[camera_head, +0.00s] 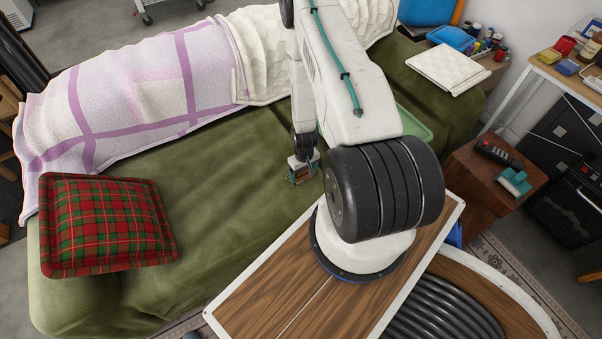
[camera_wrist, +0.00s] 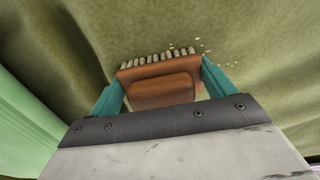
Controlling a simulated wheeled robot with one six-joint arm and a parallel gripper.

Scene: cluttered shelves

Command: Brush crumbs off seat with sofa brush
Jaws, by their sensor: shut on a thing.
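In the wrist view my gripper (camera_wrist: 164,90) has its two teal fingers shut on the sides of the sofa brush (camera_wrist: 160,90), a brown block with a row of pale bristles along its far edge. The crumbs (camera_wrist: 205,50) are small pale specks on the green seat (camera_wrist: 250,30), just beyond and to the right of the bristles. Whether the bristles touch the seat I cannot tell. In the head view my gripper (camera_head: 304,177) is low over the green sofa seat (camera_head: 220,200), and my arm hides part of the seat behind it. The crumbs cannot be made out there.
A red plaid cushion (camera_head: 105,225) lies at the seat's left end. A checked lilac blanket (camera_head: 130,90) drapes over the back. A green tray (camera_head: 412,125) lies right of my arm, and a light green surface (camera_wrist: 25,125) shows at the wrist view's left. The seat between cushion and gripper is clear.

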